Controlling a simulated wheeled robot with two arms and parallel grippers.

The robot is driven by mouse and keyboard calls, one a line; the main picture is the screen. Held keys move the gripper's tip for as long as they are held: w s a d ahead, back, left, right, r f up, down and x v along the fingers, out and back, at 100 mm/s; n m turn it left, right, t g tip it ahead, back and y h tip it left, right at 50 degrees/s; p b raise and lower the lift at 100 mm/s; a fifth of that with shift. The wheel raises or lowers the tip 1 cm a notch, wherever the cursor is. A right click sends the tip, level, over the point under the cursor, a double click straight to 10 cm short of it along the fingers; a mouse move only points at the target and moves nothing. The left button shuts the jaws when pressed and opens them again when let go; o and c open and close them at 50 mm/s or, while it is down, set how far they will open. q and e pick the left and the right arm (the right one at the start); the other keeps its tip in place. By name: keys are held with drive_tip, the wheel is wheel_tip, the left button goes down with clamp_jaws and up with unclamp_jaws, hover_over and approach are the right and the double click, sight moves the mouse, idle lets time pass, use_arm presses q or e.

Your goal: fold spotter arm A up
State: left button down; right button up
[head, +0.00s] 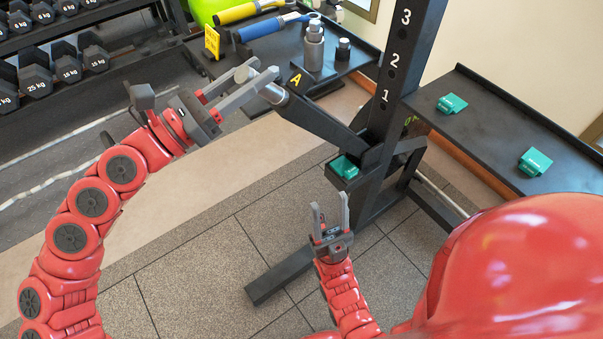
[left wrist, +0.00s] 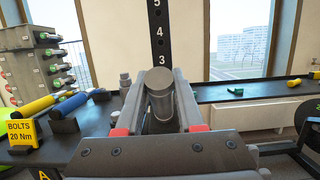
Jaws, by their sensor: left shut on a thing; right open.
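Spotter arm A (head: 318,122) is a dark bar with a grey rounded end. It slants up and left from the black numbered upright (head: 398,60). A yellow letter A (head: 295,79) shows beside it. My left gripper (head: 263,71) is shut on the arm's free end. In the left wrist view the grey cylindrical end (left wrist: 160,98) sits between the two fingers and hides part of the bar behind it. My right gripper (head: 330,203) is open and empty, below a teal block (head: 345,167) at the upright.
A dark bench (head: 345,68) behind holds yellow (head: 236,13) and blue (head: 262,29) handled tools, grey metal parts and a yellow sign (head: 212,42). Two teal blocks lie on the right shelf (head: 490,125). Dumbbells fill the rack at upper left. Floor tiles at lower left are clear.

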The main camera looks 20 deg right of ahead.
use_arm(q)
drive_tip(key=w+d+r+p, duration=0.1)
drive_tip(key=d+r+p, duration=0.1)
drive_tip(key=d, duration=0.1)
drive_tip(key=d+r+p, duration=0.2)
drive_tip(key=d, duration=0.1)
drive_tip(key=w+d+r+p, duration=0.1)
drive_tip(key=d+r+p, duration=0.1)
drive_tip(key=d+p, duration=0.1)
drive_tip(key=shift+w+r, duration=0.15)
drive_tip(key=shift+w, duration=0.2)
drive_tip(key=shift+r, duration=0.1)
drive_tip(key=p+x, duration=0.3)
drive_tip(key=x, duration=1)
drive_tip(key=shift+d+r+p, duration=0.2)
drive_tip(key=shift+r+p, duration=0.1)
drive_tip(key=shift+r, duration=0.1)
